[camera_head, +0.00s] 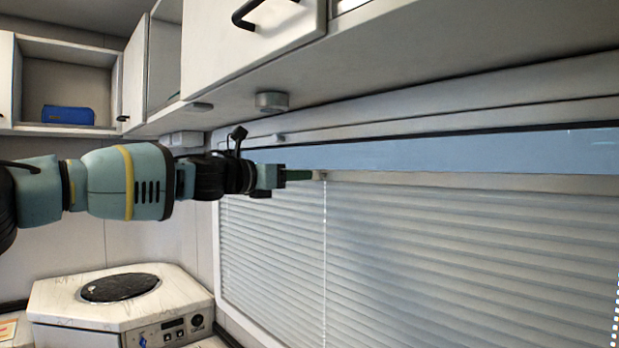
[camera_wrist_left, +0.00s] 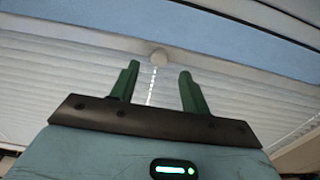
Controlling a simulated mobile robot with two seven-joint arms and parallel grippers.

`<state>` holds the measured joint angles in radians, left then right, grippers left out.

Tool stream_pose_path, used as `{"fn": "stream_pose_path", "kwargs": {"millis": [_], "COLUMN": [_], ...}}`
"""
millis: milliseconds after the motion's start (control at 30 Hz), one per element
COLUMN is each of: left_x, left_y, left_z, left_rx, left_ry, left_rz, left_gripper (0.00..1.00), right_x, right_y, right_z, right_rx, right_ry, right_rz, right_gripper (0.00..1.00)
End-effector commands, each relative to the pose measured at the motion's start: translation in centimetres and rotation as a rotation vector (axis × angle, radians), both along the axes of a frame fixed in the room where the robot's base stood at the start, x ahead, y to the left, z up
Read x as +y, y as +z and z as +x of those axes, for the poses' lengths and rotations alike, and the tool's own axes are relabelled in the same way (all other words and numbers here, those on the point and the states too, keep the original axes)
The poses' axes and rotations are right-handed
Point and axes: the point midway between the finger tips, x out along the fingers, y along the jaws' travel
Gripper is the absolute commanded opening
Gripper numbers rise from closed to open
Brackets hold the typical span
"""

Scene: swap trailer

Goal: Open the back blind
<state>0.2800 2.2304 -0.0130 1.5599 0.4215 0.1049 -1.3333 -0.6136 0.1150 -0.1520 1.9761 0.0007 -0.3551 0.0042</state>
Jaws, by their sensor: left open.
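The back blind (camera_head: 450,255) is a pale slatted blind over the window on the right. It covers most of the glass, with a blue strip showing above its top rail (camera_head: 470,182). My left gripper (camera_head: 312,175) is at the rail, near the top of a thin beaded cord (camera_head: 324,250) that hangs down the blind. In the left wrist view my left gripper (camera_wrist_left: 157,88) is open, its two green fingers apart. The blind (camera_wrist_left: 60,80) fills the background there.
White overhead cabinets (camera_head: 250,50) with a black handle hang close above my left arm. A white appliance (camera_head: 120,300) with a dark round top stands below. A blue case (camera_head: 68,115) lies on a shelf.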

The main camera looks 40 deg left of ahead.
Motion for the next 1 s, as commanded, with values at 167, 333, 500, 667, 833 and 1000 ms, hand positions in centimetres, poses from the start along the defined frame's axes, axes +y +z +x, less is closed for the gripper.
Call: {"fn": "stream_pose_path", "kwargs": {"millis": [167, 333, 500, 667, 833, 1000], "left_x": [-0.2, -0.3, -0.4, -0.4, -0.4, -0.4], "left_y": [-0.4, -0.2, -0.1, 0.0, 0.0, 0.0], "left_z": [2.5, 4.0, 4.7, 4.8, 4.8, 4.8], "left_rx": [0.005, 0.003, 0.000, 0.000, -0.001, 0.000], "left_ry": [0.002, 0.002, 0.001, 0.001, 0.001, 0.001], "left_rz": [-0.001, 0.000, -0.001, -0.002, -0.001, -0.001], "left_gripper": [0.46, 0.46, 0.46, 0.46, 0.44, 0.22], "right_x": [0.2, 0.2, 0.2, 0.1, 0.0, -0.1], "right_y": [-0.5, -0.7, -0.7, -0.7, -0.7, -0.7], "right_z": [-0.4, -0.5, -0.6, -0.5, -0.5, -0.5], "right_rx": [0.013, 0.017, 0.017, 0.017, 0.015, 0.014], "right_ry": [-0.005, -0.005, -0.004, 0.000, 0.004, 0.006], "right_rz": [0.005, 0.005, 0.004, 0.002, -0.002, -0.003], "right_gripper": [0.36, 0.36, 0.36, 0.36, 0.36, 0.36]}}
